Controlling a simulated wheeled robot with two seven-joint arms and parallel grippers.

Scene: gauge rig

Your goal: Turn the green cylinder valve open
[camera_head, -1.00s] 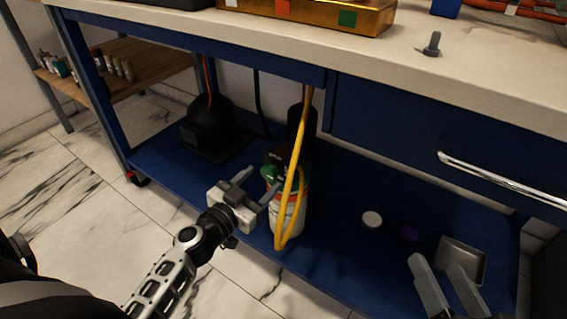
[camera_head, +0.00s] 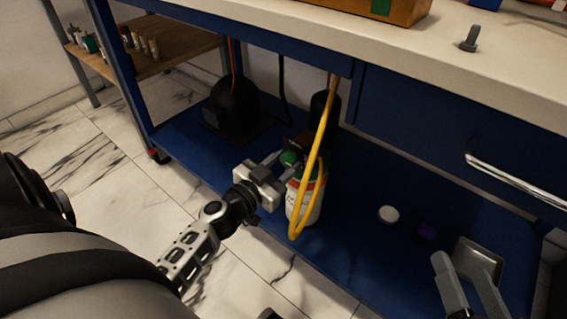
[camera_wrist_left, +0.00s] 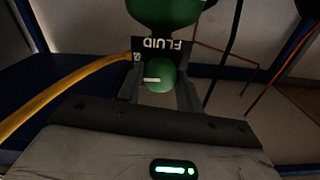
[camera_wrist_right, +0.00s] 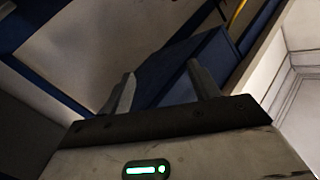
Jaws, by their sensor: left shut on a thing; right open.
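The green valve knob (camera_head: 290,159) sits at the top of a white and orange cylinder (camera_head: 304,204) on the blue lower shelf. In the left wrist view the round green knob (camera_wrist_left: 161,75) carries a white mark and lies between my fingers. My left gripper (camera_head: 283,161) reaches in from the left and is shut on the knob; it also shows in the left wrist view (camera_wrist_left: 160,88). A black label reading "FLUID" (camera_wrist_left: 160,45) is beside the knob. My right gripper (camera_head: 460,285) is open and empty at the lower right; its spread fingers show in the right wrist view (camera_wrist_right: 160,92).
A yellow hose (camera_head: 318,150) loops down in front of the cylinder. A black dome-shaped object (camera_head: 231,103) stands behind left on the shelf. The worktop (camera_head: 440,45) overhangs the shelf.

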